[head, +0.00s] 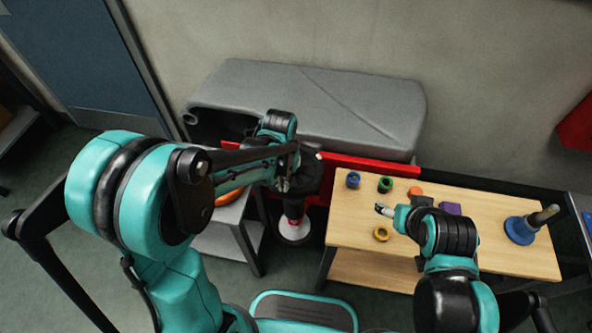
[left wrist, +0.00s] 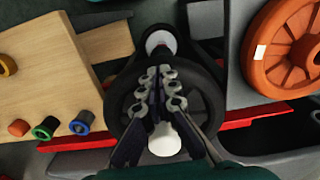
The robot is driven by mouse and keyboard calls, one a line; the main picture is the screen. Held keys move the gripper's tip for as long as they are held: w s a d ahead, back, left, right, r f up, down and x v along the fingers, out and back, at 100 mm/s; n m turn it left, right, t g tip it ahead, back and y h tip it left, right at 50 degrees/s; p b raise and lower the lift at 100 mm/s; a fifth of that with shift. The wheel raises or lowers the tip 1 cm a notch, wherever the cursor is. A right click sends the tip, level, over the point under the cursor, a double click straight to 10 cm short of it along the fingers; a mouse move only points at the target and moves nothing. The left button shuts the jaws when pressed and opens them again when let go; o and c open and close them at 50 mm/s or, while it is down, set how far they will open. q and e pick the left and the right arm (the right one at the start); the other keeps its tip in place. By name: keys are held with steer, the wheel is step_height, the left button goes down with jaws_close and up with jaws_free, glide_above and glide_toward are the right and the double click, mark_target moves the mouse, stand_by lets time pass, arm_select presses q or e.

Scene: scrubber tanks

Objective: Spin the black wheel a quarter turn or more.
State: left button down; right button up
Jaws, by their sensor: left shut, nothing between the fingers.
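The black wheel (head: 311,174) is in the middle of the head view, in front of the grey tank and partly hidden by my left gripper (head: 284,184). In the left wrist view, the wheel's dark ring (left wrist: 214,95) shows around and behind the fingers. My left gripper (left wrist: 160,82) is shut and empty, its fingers over the wheel's middle. I cannot tell whether they touch it. A white knob-like part (left wrist: 164,140) shows between the finger bases. My right gripper (head: 384,210) is over the wooden table, away from the wheel; its finger gap is too small to judge.
The wooden table (head: 480,255) on the right holds coloured rings and a blue-based post (head: 521,229). An orange wheel (left wrist: 285,50) lies on a grey stand beside the black wheel. A grey tank (head: 330,105) and red bar (head: 370,168) stand behind.

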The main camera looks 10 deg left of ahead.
mark_target(301, 190)
arm_select(q)
steer(key=shift+s+d, duration=0.1)
steer(key=shift+d, duration=0.3)
steer(key=shift+d, duration=1.1)
steer(key=shift+w+d, duration=0.2)
steer(key=shift+d, duration=0.35)
steer(key=shift+w+d, duration=0.15)
steer(key=shift+d, duration=0.35)
